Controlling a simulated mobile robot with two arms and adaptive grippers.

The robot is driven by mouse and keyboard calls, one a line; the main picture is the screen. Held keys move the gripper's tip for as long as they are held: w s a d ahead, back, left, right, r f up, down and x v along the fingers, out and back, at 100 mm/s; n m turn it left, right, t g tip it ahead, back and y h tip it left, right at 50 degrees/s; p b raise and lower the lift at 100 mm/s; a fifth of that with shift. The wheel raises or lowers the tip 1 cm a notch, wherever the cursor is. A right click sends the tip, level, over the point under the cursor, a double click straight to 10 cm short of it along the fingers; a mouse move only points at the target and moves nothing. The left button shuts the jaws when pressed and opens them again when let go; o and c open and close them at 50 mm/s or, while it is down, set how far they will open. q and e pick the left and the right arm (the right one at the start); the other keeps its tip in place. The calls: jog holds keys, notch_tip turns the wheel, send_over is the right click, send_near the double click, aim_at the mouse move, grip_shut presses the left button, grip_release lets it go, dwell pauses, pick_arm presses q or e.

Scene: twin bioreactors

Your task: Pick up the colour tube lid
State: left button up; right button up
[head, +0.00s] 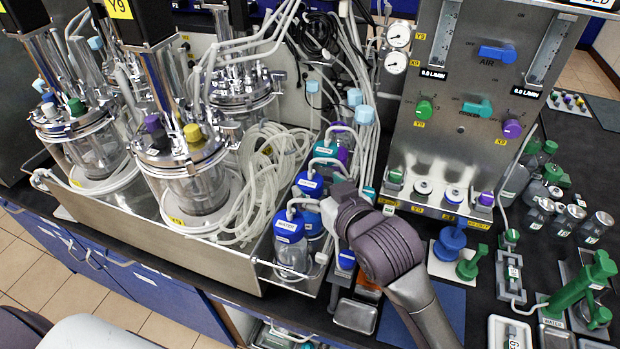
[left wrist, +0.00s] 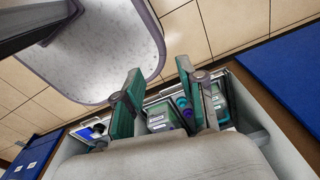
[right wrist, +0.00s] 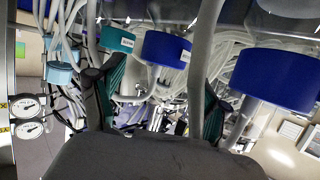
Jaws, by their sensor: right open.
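I cannot tell which lid is the colour tube lid. A row of bottles with coloured lids stands at the rack's front edge in the head view. The nearest has a blue lid (head: 289,226), and another blue lid (head: 309,184) is behind it. My right gripper (right wrist: 158,82) is open beside this row; its fingers are mostly hidden in the head view. In the right wrist view a blue lid (right wrist: 166,48) shows beyond the gap between the fingers, with a teal lid (right wrist: 118,42) and a larger blue lid (right wrist: 275,79). My left gripper (left wrist: 162,88) is open and empty.
Glass reactors (head: 192,165) and coiled white tubing (head: 262,180) fill the left of the bench. A steel control panel (head: 470,110) stands behind my right arm. Green holders (head: 580,290) and small bottles are at right. A drawer (left wrist: 240,105) with boxes lies below my left gripper.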

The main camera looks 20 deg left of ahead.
aim_at(308, 178)
jog(key=shift+w+a+f, duration=0.25)
jog(key=shift+w+a, duration=0.2)
jog(key=shift+w+a+f, duration=0.1)
jog(key=shift+w+a, duration=0.15)
jog(key=shift+w, duration=0.05)
jog(key=shift+p+x, duration=0.95)
jog(key=shift+x, duration=1.3)
jog(key=shift+a+f, duration=0.2)
jog(key=c, duration=0.4)
pick_arm(q)
jog(key=shift+w+a+r, duration=0.25)
jog(key=shift+w+r, duration=0.1)
jog(key=shift+r, duration=0.25)
jog(key=shift+w+a+r, duration=0.2)
jog(key=shift+w+r, duration=0.15)
jog(key=shift+r, duration=0.2)
pick_arm(e)
jog(key=c, duration=0.5)
